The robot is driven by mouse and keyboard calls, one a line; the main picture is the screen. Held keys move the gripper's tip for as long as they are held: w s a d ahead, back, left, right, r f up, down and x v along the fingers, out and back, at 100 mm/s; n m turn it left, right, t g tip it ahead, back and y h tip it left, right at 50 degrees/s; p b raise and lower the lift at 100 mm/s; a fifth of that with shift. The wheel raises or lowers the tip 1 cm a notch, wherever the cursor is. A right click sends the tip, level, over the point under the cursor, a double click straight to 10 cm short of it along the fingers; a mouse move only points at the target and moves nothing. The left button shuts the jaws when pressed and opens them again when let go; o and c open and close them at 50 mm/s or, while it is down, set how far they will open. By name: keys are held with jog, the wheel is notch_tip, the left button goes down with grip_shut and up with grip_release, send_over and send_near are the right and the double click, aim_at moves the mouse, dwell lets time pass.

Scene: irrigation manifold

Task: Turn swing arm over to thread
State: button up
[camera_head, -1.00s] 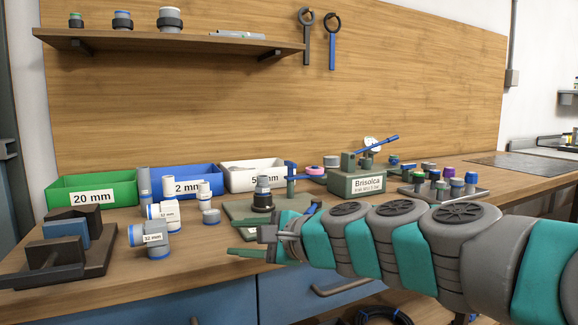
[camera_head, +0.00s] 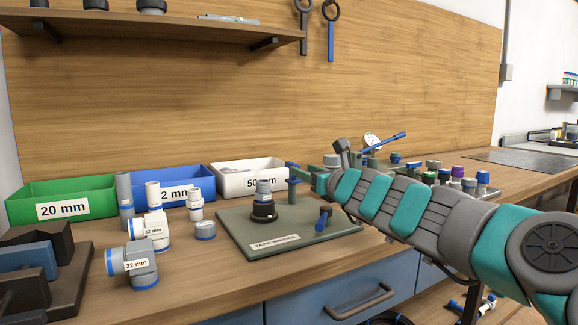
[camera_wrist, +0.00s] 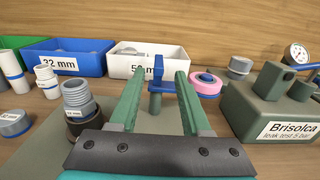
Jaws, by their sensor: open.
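The swing arm (camera_wrist: 160,66) is a blue bar on top of a short post, and it carries a pink tape roll (camera_wrist: 205,82) to the right. In the wrist view it stands between the green fingers of my gripper (camera_wrist: 160,78), toward their tips. My gripper is open, and I cannot tell whether either finger touches the bar. In the head view the blue arm (camera_head: 292,166) shows at the back of the tape winder plate (camera_head: 235,225), and my gripper hides the roll. The grey threaded fitting (camera_head: 264,188) stands upright in a dark holder, left of my gripper; its thread (camera_wrist: 77,92) shows in the wrist view.
Green, blue and white bins (camera_head: 247,180) line the back. White pipe fittings (camera_head: 155,230) stand left of the plate. A blue-handled crank (camera_head: 324,215) is at the plate's right. The Brisolca leak tester (camera_wrist: 275,105) stands close on the right.

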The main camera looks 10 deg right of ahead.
jog(key=x, duration=0.5)
jog(key=shift+w+a+f, duration=0.1)
jog(key=shift+w+a, duration=0.05)
jog(key=shift+w, duration=0.05)
jog(key=shift+w+a, duration=0.2)
jog(key=shift+w, duration=0.35)
grip_shut()
dwell(0.9)
